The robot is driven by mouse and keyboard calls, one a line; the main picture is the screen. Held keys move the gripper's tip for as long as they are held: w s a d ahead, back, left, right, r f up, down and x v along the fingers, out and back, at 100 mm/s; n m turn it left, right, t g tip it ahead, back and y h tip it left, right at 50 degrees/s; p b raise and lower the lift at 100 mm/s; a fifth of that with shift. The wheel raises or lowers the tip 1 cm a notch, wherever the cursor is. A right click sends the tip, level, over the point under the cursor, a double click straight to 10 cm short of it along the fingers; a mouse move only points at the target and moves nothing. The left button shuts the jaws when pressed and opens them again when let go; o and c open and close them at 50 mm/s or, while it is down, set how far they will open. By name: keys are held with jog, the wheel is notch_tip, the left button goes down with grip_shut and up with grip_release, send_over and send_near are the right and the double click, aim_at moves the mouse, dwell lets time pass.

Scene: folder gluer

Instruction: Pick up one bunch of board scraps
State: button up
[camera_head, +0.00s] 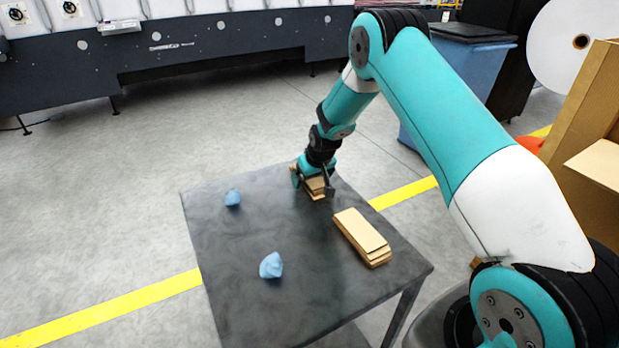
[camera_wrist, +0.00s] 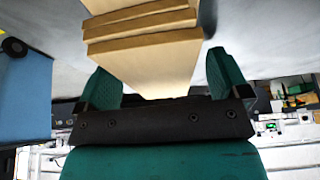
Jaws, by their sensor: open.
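Two bunches of tan board scraps lie on the dark table (camera_head: 225,285). One bunch (camera_head: 358,232) lies stacked and free near the table's right edge. The other bunch (camera_head: 317,193) is at the far edge, under my gripper (camera_head: 312,182). My gripper is open, pointing down, with a finger on either side of this far bunch. In the wrist view, the same stacked bunch (camera_wrist: 150,60) reaches between the two teal fingers (camera_wrist: 163,85), with visible gaps beside it. Whether either finger touches it is hard to tell.
Two crumpled blue pieces lie on the table, one at the back left (camera_head: 233,198) and one nearer the front (camera_head: 271,265). A blue bin (camera_head: 470,80) and cardboard (camera_head: 585,110) stand at the right. A long dark machine (camera_head: 180,45) is at the back. The table's left middle is clear.

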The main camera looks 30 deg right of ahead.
jog(key=c, duration=1)
